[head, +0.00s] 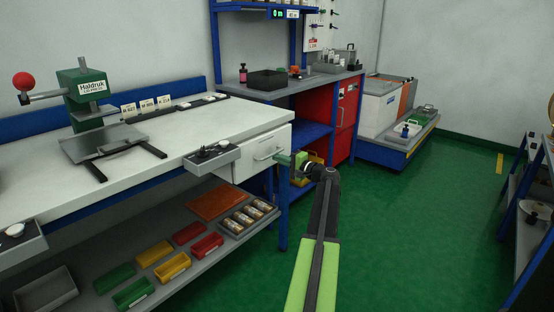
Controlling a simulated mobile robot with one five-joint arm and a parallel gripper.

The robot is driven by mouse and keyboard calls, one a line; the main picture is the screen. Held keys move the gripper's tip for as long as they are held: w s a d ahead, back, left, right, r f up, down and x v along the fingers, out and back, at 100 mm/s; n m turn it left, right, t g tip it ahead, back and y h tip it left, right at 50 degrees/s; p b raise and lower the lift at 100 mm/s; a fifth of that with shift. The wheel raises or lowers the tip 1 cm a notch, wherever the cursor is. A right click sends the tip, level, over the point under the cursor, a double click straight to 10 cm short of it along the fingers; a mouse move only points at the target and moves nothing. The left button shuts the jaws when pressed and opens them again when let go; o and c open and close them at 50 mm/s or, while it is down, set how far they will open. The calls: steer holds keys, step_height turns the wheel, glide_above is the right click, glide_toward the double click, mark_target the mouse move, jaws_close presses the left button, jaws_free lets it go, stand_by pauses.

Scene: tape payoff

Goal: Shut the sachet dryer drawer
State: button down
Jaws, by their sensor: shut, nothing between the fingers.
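A white drawer (262,150) with a bar handle sits under the right end of the white workbench (190,140). No label on it can be read, so I cannot tell if it is the sachet dryer drawer. I cannot tell whether it stands slightly out or is fully in. A red cabinet (345,118) with drawer fronts stands further back under the second bench.
A small grey tray (212,158) sticks out at the bench's front edge beside the drawer. Colored bins (172,266) and a tray of rolls (247,217) lie on the lower shelf. A blue-edged platform (398,150) stands behind.

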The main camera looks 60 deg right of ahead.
steer(key=s+a, duration=0.1)
steer(key=s, duration=1.1)
steer(key=shift+a, duration=0.15)
steer(key=shift+s, duration=0.1)
steer(key=w+a+f+n+g+y, duration=0.2)
steer(key=w+a+f+n+g, duration=0.15)
steer(key=w+a, duration=0.65)
steer(key=w+a+f+n+g+y, duration=0.25)
steer(key=w+a+f, duration=0.25)
steer(key=a, duration=0.9)
steer(key=w+a+f+n+g+y, duration=0.25)
steer(key=w+a+f, duration=0.25)
steer(key=w+a, duration=0.45)
steer(key=s+a+f+n+g+h, duration=0.1)
steer(key=s+a+f+n+g, duration=0.2)
steer(key=a, duration=1)
steer(key=s+a+f+n+g+h, duration=0.2)
steer(key=a+f+n+g, duration=0.15)
steer(key=a, duration=0.85)
steer(key=s+a+f+n+g+h, duration=0.1)
steer(key=s+a+f+n+g, duration=0.25)
steer(key=a, duration=0.95)
step_height(320, 180, up, 38)
steer(key=a+p, duration=0.1)
steer(key=p, duration=3.7)
steer(key=shift+r+n+t+h+p, duration=0.25)
steer(key=shift+n+t+h+p, duration=0.1)
steer(key=shift+h, duration=0.05)
